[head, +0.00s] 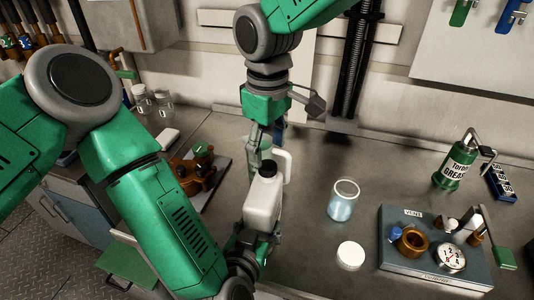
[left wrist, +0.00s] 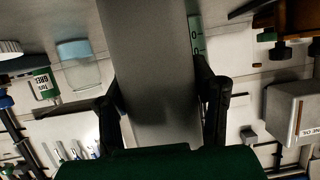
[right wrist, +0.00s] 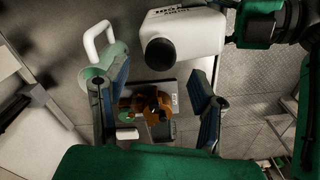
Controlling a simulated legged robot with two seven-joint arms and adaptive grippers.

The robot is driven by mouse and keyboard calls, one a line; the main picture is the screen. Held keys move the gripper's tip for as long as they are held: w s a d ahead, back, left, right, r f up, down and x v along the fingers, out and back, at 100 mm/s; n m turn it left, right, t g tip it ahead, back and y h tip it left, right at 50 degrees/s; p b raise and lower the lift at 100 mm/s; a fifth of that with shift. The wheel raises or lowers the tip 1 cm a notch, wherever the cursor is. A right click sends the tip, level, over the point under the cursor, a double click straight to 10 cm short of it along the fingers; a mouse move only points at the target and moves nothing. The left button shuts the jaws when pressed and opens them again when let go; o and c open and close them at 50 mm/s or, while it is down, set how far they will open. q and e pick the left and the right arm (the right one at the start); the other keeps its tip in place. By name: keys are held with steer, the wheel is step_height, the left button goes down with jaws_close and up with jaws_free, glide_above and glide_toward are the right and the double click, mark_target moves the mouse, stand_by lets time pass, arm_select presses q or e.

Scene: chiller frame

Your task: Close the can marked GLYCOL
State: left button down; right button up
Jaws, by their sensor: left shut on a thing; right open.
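A white can (head: 262,203) with a dark neck end stands upright on the bench or just above it; I cannot tell which. My left gripper (head: 250,238) is shut on its lower part. In the left wrist view the can's grey side (left wrist: 150,60) fills the space between the fingers. In the right wrist view the can (right wrist: 190,32) shows its black end and upside-down print that I cannot read surely. My right gripper (head: 268,138) is open and empty behind the can's top. A white looped handle (right wrist: 98,40) and a pale green part lie by one right finger.
An open glass jar (head: 342,203) of blue liquid and a round white lid (head: 350,255) lie to the right. A brown valve block (head: 197,172) is left. The bench's middle back is clear.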

mark_target(267, 165)
steer(key=shift+c, duration=0.4)
step_height(267, 165, up, 3)
steer(key=n, duration=0.3)
steer(key=shift+a+f, duration=0.1)
steer(key=shift+f, duration=0.1)
steer(key=shift+r+n, duration=0.4)
steer(key=shift+n, duration=0.1)
steer(key=shift+f, duration=0.1)
steer(key=shift+f, duration=3.95)
steer(key=shift+c, duration=0.4)
